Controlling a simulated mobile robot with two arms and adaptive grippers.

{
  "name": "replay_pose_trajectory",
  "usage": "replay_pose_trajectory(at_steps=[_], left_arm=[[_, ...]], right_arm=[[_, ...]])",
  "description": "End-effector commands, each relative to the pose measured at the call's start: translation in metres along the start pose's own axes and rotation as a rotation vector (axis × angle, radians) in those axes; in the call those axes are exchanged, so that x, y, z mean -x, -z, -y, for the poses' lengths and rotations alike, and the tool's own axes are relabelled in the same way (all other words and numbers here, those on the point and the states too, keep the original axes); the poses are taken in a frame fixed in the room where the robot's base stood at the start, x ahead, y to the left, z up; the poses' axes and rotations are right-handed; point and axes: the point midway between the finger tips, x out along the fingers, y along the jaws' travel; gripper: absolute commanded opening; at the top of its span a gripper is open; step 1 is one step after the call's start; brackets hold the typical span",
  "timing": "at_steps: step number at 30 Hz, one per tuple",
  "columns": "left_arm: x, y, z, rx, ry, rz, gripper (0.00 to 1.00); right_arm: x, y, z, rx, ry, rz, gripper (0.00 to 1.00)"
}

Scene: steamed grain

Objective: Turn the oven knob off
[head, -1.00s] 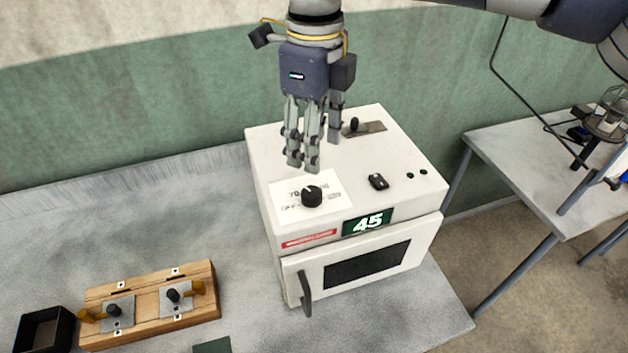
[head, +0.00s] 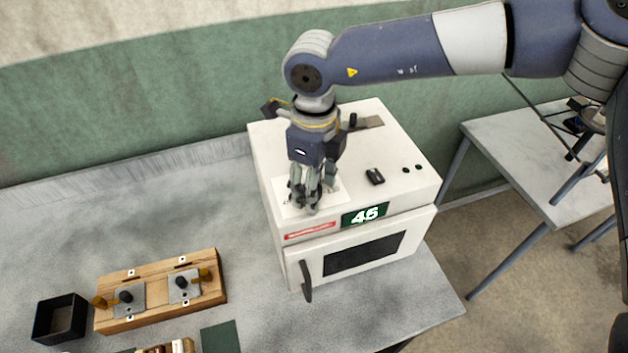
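The white oven (head: 405,165) stands on the grey table with its door shut and a green display (head: 364,215) reading 45. Its round black knob sits on the white dial label (head: 285,190) on the top, but my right gripper hides nearly all of it. My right gripper (head: 312,205) points down from above, its fingers close together at the knob's place. I cannot tell whether they grip the knob or only touch it. The knob's setting is hidden. My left gripper is out of view.
A black rocker switch (head: 375,177) and a small lever (head: 353,120) are on the oven top. A wooden block with metal plates (head: 150,317) and a black open box (head: 60,318) lie at the left front. A side table (head: 530,160) stands at the right.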

Motion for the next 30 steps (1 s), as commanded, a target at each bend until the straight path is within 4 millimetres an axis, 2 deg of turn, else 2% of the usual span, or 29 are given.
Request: replay_pose_trajectory(at_steps=[1,6,17,23,30], left_arm=[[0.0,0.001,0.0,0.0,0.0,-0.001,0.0],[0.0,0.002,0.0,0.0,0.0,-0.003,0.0],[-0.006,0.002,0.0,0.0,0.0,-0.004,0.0],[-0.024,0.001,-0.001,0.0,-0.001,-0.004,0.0],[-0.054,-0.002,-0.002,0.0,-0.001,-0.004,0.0]], right_arm=[[0.0,0.0,0.0,0.0,0.0,0.0,0.46],[0.0,0.0,0.0,0.0,0.0,0.0,0.08],[-0.001,0.0,0.0,0.026,0.0,0.001,0.06],[-0.004,0.0,0.001,0.118,0.0,0.003,0.06],[-0.006,-0.001,0.002,0.318,0.0,0.003,0.06]])
